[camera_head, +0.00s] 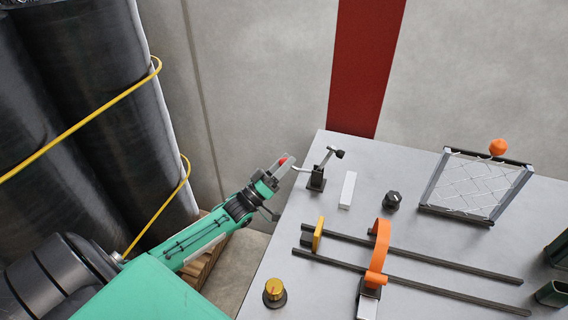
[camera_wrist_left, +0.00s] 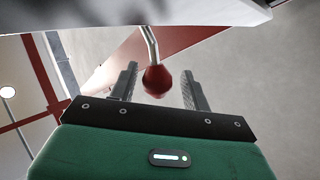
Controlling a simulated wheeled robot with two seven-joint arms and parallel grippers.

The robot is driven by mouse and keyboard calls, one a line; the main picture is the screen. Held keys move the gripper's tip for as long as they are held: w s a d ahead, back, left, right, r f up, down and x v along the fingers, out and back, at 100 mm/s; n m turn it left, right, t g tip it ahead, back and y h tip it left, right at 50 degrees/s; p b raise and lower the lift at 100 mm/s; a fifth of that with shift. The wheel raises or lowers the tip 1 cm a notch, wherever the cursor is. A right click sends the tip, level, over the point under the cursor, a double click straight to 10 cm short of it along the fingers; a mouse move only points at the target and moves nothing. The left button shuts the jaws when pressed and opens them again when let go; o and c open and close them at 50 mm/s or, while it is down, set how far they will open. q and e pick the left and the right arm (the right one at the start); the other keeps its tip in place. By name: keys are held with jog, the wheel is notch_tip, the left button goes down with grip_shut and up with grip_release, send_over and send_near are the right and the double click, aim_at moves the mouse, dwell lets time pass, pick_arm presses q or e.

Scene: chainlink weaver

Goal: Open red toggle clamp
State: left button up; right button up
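The red toggle clamp (camera_head: 316,181) stands at the table's far left corner, with a dark base. Its metal lever reaches left past the table edge to a red knob (camera_head: 283,160). A black-tipped arm of the clamp points up and right. My left gripper (camera_head: 281,168) is at the red knob, just off the table's left edge. In the left wrist view the red knob (camera_wrist_left: 156,80) sits between the two open fingers, with a visible gap on each side. The bent metal lever (camera_wrist_left: 150,42) runs up from it. My right gripper is not in view.
The grey table (camera_head: 285,240) holds a white block (camera_head: 348,190), a black knob (camera_head: 392,200), a yellow dial (camera_head: 274,291), two rails (camera_head: 440,262) with an orange arch (camera_head: 380,245), and a mesh frame (camera_head: 476,185). Large black rolls (camera_head: 80,110) stand at the left.

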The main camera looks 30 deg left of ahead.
pick_arm(q)
jog(key=b+v, duration=0.2)
jog(key=v, duration=1.2)
jog(key=shift+b, duration=0.3)
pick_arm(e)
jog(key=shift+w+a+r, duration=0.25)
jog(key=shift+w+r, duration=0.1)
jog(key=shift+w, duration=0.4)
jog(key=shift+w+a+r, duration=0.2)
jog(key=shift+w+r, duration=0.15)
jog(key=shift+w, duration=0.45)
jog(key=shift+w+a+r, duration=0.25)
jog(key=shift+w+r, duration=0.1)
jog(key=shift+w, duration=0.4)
pick_arm(q)
jog(key=shift+w, duration=0.1)
